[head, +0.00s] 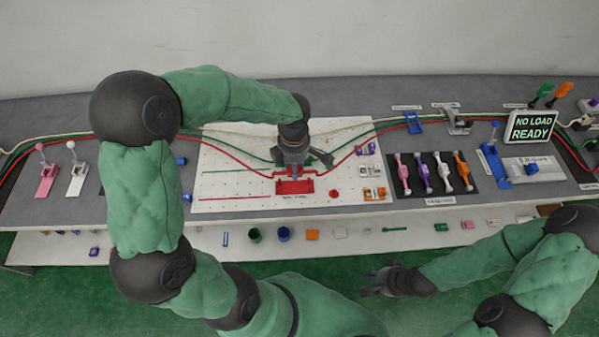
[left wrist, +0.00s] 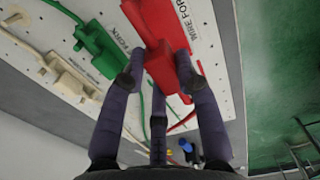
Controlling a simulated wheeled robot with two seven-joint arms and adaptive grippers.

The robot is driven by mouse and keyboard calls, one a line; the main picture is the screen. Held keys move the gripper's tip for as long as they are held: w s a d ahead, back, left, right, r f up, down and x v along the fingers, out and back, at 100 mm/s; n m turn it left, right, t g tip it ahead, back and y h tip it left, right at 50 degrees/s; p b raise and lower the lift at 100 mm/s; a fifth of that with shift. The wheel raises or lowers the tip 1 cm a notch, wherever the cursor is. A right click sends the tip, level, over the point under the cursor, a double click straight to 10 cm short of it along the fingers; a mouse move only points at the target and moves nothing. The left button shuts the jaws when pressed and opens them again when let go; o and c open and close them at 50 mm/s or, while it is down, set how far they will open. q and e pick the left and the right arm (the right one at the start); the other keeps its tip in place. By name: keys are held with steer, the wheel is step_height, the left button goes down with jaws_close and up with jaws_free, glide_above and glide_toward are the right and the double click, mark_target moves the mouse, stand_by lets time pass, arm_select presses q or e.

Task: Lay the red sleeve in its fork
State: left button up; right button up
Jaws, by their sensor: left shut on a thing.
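The red sleeve (left wrist: 160,66) is a red block between the fingertips of my left gripper (left wrist: 158,76), which is shut on it. The red fork (left wrist: 152,20) lies right beside the sleeve in the left wrist view, and I cannot tell whether the sleeve is seated in it. In the head view my left gripper (head: 291,165) points down over the red fork (head: 295,187) on the white board, and its fingers partly hide the sleeve. A red cable (head: 250,166) runs to this spot from both sides. My right gripper (head: 376,283) looks open and empty, low in front of the bench.
A green fork (left wrist: 103,48) and a cream fork (left wrist: 65,76) lie beside the red one. Small parts (head: 374,194) sit at the board's right. Colored levers (head: 433,172) stand farther right, and a sign (head: 533,126) reads NO LOAD READY. A lower shelf (head: 345,245) holds small objects.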

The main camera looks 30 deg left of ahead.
mark_target(295, 185)
arm_select(q)
steer(key=shift+s+a, duration=0.1)
stand_by(0.3)
steer(key=shift+f+b, duration=1.45)
steer(key=shift+f, duration=0.05)
steer(key=shift+f, duration=0.15)
steer(key=shift+f+b, duration=0.35)
steer(key=shift+b, duration=0.2)
steer(key=shift+f+b, duration=0.4)
steer(key=shift+f+b, duration=0.3)
steer(key=shift+f+b, duration=0.8)
steer(key=shift+f, duration=0.1)
stand_by(0.4)
